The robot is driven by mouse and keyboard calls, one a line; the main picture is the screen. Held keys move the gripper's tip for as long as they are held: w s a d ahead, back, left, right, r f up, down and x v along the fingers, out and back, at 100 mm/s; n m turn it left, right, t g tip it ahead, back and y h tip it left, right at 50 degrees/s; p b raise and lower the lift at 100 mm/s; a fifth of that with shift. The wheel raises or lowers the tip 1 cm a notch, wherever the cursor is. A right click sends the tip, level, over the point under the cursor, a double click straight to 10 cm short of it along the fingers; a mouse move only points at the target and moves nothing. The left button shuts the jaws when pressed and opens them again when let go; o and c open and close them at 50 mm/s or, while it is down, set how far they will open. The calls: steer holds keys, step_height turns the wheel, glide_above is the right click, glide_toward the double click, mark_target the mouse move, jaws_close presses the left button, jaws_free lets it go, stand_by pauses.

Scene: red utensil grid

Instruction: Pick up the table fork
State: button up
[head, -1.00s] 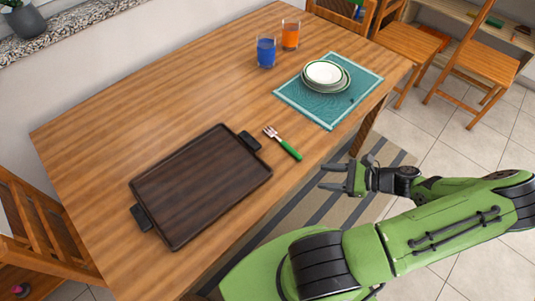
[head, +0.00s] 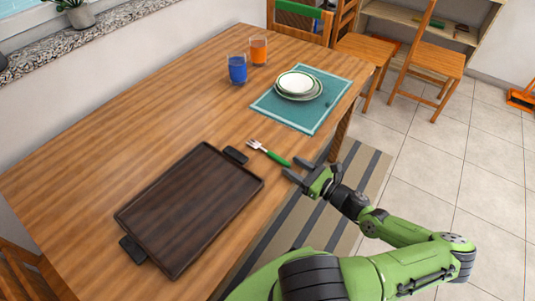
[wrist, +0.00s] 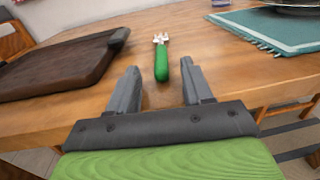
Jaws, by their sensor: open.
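The table fork (head: 267,153) has a green handle and a pale metal head. It lies on the wooden table near the front edge, between the dark tray and the teal placemat. In the wrist view the fork (wrist: 161,62) lies ahead of the fingers, handle end nearest, roughly in line with the gap between them. My gripper (head: 297,169) is open and empty at the table's edge, close to the handle end. The wrist view also shows the two fingers of my gripper (wrist: 158,88) apart, with nothing between them.
A dark tray (head: 190,205) with black handles lies left of the fork. A teal placemat (head: 301,120) with stacked plates (head: 297,84) lies beyond it. A blue glass (head: 237,70) and an orange glass (head: 258,50) stand at the back. Bare table (head: 150,120) lies behind the tray.

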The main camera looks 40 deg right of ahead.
mark_target(288, 163)
steer(key=x, duration=0.3)
steer(key=shift+w+a, duration=0.1)
steer(key=shift+w, duration=0.1)
steer(key=shift+s, duration=0.1)
jaws_close()
step_height(288, 163, up, 10)
steer(key=p, duration=0.3)
steer(key=shift+p, duration=0.35)
steer(key=w+a+r+n+g+y+p, duration=0.2)
steer(key=a+r+n+g+y+p, duration=0.1)
steer(key=a, duration=0.8)
steer(key=w+a+r+n+g+y+p, duration=0.3)
steer(key=a+y, duration=0.4)
steer(key=a, duration=0.4)
steer(key=shift+a+n+g+p, duration=0.35)
steer(key=shift+n+g, duration=0.15)
steer(key=shift+n, duration=0.6)
